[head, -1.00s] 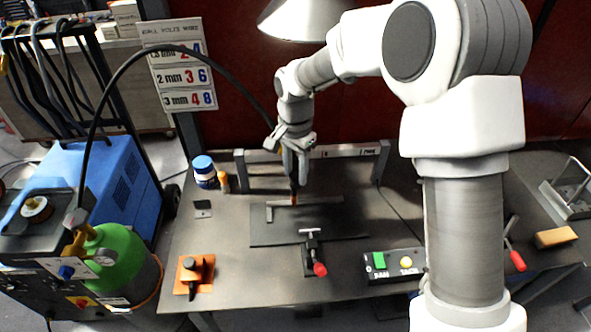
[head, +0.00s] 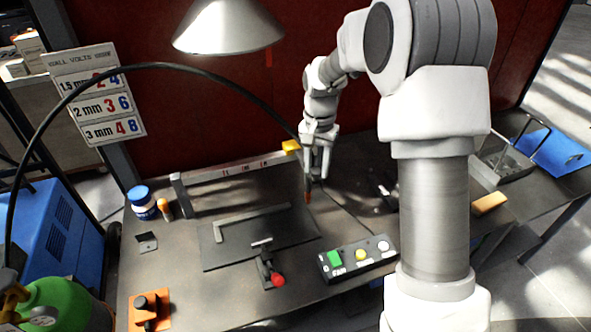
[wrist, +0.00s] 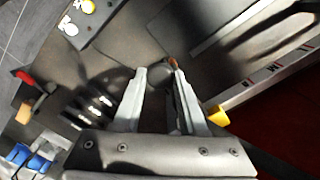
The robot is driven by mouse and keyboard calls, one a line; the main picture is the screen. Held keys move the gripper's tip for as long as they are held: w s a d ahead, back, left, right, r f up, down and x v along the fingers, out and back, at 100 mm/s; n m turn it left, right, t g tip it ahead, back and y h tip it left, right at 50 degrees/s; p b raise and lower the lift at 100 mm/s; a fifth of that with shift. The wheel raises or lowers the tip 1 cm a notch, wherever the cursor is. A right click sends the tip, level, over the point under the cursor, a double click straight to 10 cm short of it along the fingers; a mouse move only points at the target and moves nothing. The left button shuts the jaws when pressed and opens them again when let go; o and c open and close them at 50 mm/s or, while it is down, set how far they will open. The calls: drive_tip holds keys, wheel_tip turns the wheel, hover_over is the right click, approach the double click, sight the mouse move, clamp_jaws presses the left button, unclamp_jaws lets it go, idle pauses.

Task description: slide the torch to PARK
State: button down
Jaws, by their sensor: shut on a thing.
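The torch (head: 308,194) hangs from my gripper (head: 316,172), its copper-orange tip pointing down above the bench. The black cable arches to it from the left. My gripper is shut on the torch near the right end of the marked rail (head: 215,177). A yellow piece (head: 290,147) sits at the rail beside my gripper. In the wrist view the dark round torch body (wrist: 160,72) is between the fingers, with the yellow piece (wrist: 218,115) to their right. The PARK mark cannot be read now; my gripper covers that end of the rail in the head view.
A dark plate (head: 222,255) with a grey strip lies left of the torch. A red-knobbed clamp (head: 277,281) and a button box (head: 357,260) stand in front. A lamp shade (head: 228,25) hangs above.

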drive_tip(key=shift+w+d, duration=0.2)
drive_tip(key=shift+d, duration=0.35)
drive_tip(key=shift+c, duration=2.3)
unclamp_jaws()
drive_tip(key=shift+d, duration=0.1)
drive_tip(key=shift+r, duration=0.1)
drive_tip(key=shift+r, duration=0.3)
wheel_tip(320, 180, up, 17)
drive_tip(key=shift+f, duration=0.15)
